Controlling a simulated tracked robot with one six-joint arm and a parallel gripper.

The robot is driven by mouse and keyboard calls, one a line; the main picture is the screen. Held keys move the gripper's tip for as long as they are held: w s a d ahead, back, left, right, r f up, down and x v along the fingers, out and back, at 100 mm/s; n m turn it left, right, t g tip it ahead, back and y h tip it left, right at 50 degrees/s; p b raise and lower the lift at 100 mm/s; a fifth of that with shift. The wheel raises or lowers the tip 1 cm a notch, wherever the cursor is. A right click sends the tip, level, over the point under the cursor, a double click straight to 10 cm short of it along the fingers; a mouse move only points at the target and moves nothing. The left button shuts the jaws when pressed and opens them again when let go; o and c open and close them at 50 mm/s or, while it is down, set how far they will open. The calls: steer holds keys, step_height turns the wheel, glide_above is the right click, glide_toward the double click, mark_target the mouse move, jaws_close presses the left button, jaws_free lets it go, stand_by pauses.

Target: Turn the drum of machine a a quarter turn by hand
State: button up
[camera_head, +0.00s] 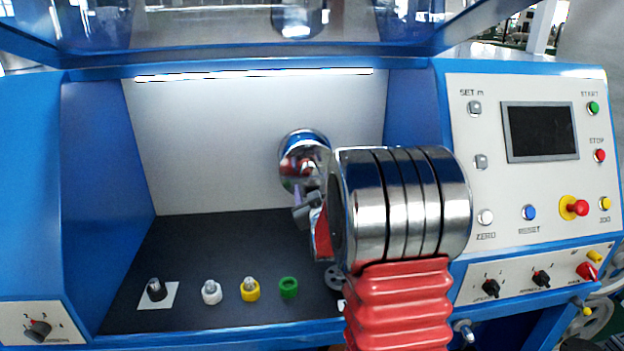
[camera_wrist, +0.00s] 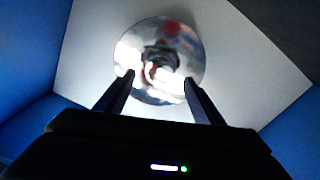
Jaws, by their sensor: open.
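The drum (camera_head: 304,142) is a shiny round chrome piece on the pale back wall of the machine's recess. My arm and gripper cover part of it in the head view. In the wrist view the drum (camera_wrist: 184,50) faces me, with a darker hub at its centre. My gripper (camera_wrist: 158,82) is open and empty. Its two dark fingertips overlap the drum's lower left and lower right edges in the picture; I cannot tell whether they touch it. In the head view my gripper (camera_head: 303,206) is small and partly hidden behind my wrist.
A black knob (camera_head: 156,290) on a white card, a white cap (camera_head: 211,292), a yellow cap (camera_head: 250,289) and a green ring (camera_head: 288,287) stand on the dark floor (camera_head: 220,245). A control panel (camera_head: 525,185) is at right. The raised clear cover (camera_head: 240,22) hangs above.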

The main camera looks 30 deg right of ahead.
mark_target(310, 174)
steer(key=shift+x, duration=2.35)
